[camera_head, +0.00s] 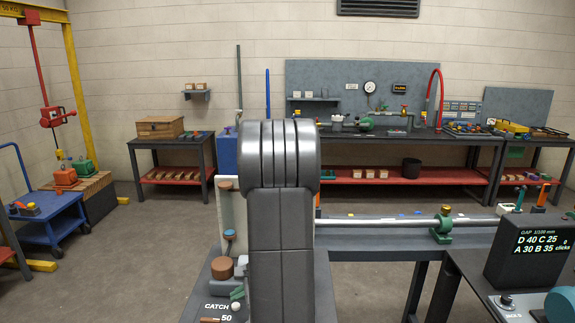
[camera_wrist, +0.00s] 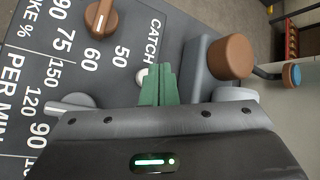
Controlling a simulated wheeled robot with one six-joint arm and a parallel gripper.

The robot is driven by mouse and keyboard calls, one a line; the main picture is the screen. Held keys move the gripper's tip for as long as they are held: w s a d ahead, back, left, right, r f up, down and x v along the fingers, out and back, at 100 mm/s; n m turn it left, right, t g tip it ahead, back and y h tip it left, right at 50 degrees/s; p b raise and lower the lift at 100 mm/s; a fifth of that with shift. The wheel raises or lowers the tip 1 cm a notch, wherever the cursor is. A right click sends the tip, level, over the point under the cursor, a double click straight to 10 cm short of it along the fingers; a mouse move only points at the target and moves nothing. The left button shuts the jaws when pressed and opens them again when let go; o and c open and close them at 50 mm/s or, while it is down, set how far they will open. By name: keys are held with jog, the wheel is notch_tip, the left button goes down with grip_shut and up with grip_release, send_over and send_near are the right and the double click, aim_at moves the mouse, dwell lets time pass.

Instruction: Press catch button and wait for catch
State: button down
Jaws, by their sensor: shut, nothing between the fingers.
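My gripper (camera_wrist: 158,86) is shut, its two green fingers together with nothing between them. The small white catch button (camera_wrist: 141,76) sits by the word CATCH on the dark panel (camera_wrist: 175,28), just beside the fingertips and partly hidden by them. I cannot tell whether the fingers touch it. In the head view the white button (camera_head: 235,306) is right of the CATCH label, and the green fingers of my gripper (camera_head: 238,293) show just above it. My grey arm hides much of the panel there.
A brown pointer knob (camera_wrist: 100,20) and a grey knob (camera_wrist: 70,106) sit on the panel among printed scales. A brown round knob (camera_wrist: 230,57) stands close right of the fingers. A dark display box (camera_head: 530,250) reads "GAP" with letters and numbers. A long bench (camera_head: 385,240) runs behind.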

aim_at(240, 308)
notch_tip(240, 308, up, 6)
jog(key=p, duration=0.4)
jog(key=shift+f, duration=0.15)
dwell(0.6)
